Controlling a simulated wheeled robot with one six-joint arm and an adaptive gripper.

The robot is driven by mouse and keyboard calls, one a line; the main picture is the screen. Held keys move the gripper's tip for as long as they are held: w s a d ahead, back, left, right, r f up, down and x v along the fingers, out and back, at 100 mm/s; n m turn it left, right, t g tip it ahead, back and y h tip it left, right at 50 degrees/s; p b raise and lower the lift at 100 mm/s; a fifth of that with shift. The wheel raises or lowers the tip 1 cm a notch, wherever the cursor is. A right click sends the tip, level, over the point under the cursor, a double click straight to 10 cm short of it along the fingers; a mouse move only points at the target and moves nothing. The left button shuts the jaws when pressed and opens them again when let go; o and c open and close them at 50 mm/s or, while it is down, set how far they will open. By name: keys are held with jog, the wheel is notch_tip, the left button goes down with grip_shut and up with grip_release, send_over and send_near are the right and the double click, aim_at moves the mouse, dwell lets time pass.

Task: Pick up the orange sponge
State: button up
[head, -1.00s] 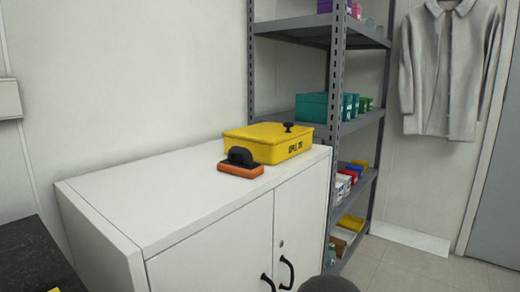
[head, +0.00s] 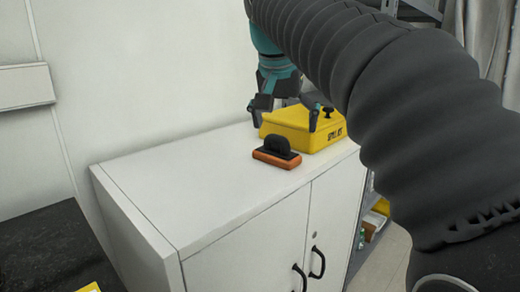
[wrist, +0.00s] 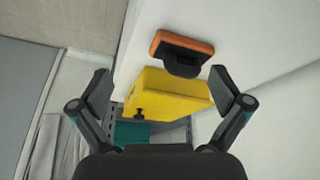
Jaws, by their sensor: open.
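The orange sponge (head: 277,159) has a black handle on top and lies on the white cabinet top, near its front edge. In the wrist view the sponge (wrist: 184,50) is at the upper middle, beyond the fingertips, with its black handle toward me. My gripper (head: 286,112) is open and empty, above the yellow box (head: 308,131) and just behind the sponge in the head view. In the wrist view my gripper (wrist: 160,82) has its fingers wide apart, with the yellow box (wrist: 168,93) showing between them.
The white cabinet top (head: 190,182) is clear to the left of the sponge. The yellow box, with a black knob, stands close beside the sponge. A grey shelf rack (head: 412,10) is at the right, partly hidden by my arm. A dark surface (head: 45,252) is at lower left.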

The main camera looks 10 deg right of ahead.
aim_at(276, 135)
jog(key=shift+w+a+r+m+g+h, duration=0.55)
jog(key=shift+w+a+r+m, duration=1.1)
jog(key=shift+w+r+m, duration=1.4)
jog(key=shift+n, duration=0.75)
jog(key=shift+w+x, duration=0.2)
jog(key=shift+x, duration=3.4)
jog(key=shift+w+x, duration=0.2)
jog(key=shift+x, duration=3.4)
jog(key=shift+d+r, duration=0.15)
jog(key=shift+c, duration=0.3)
jog(key=c, duration=1.1)
